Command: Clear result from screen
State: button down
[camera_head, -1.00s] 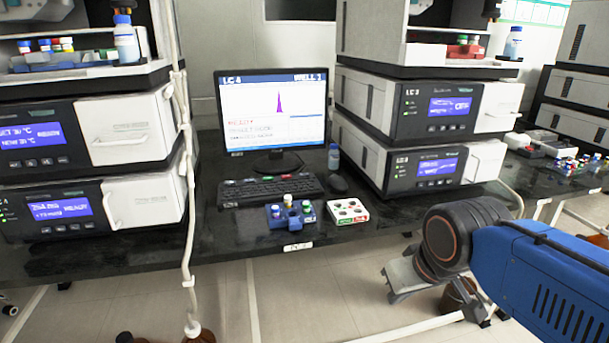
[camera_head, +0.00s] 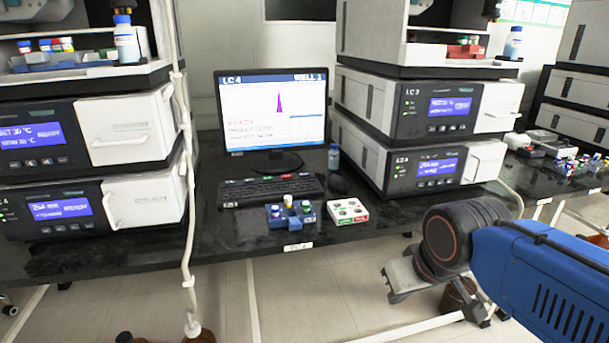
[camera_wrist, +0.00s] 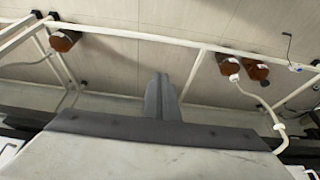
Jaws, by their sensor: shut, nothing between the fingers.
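The screen (camera_head: 272,108) stands on the black bench and shows a result, with a purple peak, the labels "LC 4" and "WELL 1", and lines of red and blue text. A black keyboard (camera_head: 268,190) with a few coloured keys lies in front of it. A dark mouse (camera_head: 337,185) is to its right. My gripper (camera_head: 393,285) is at the lower right, in front of and below the bench edge, well away from keyboard and screen. In the wrist view my gripper's fingers (camera_wrist: 162,97) are together and empty, pointing over the floor.
A small bottle (camera_head: 334,157) stands by the screen. Instrument stacks flank it, the right one labelled LC 3 (camera_head: 436,110). A white hose (camera_head: 187,200) hangs at the left. Brown bottles (camera_wrist: 64,40) are under the bench.

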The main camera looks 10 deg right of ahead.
dwell(0.3)
notch_tip(320, 180, up, 16)
jog(key=n+t+y, duration=0.1)
jog(key=n+t, duration=0.3)
jog(key=n, duration=2.4)
send_over(304, 175)
jog(key=shift+s+d, duration=0.15)
jog(key=shift+d, duration=0.05)
jog(key=shift+f, duration=4.35)
jog(key=shift+f, duration=0.2)
jog(key=shift+f, duration=0.2)
